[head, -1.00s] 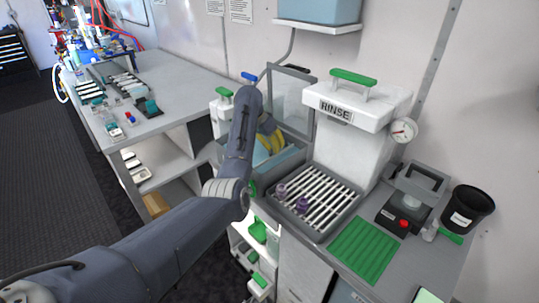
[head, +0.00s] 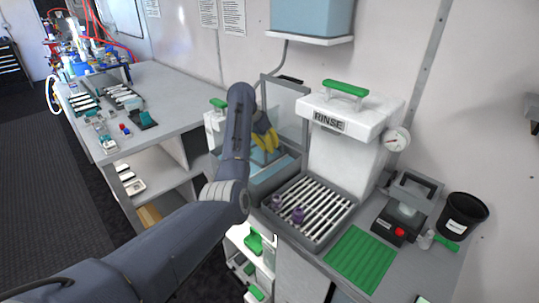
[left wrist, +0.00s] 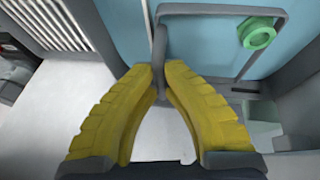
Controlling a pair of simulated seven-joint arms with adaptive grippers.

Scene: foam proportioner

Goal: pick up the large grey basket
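My left gripper (head: 265,143) has yellow fingers and points down into the open grey bath left of the rinse unit. In the left wrist view its fingertips (left wrist: 160,72) are close together on either side of a thin grey bar. The bar joins a grey rectangular frame (left wrist: 225,10), which I take for the large grey basket's handle, above a light blue surface. The fingers seem shut on it. My left arm hides much of the bath in the head view, so the basket's body cannot be made out. My right gripper is not in view.
The white rinse unit (head: 350,135) and slatted drain tray (head: 310,210) stand right of the bath. A clear raised panel (head: 286,105) is behind. A green mat (head: 360,258), a small device (head: 403,215) and a black bin (head: 462,213) are farther right.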

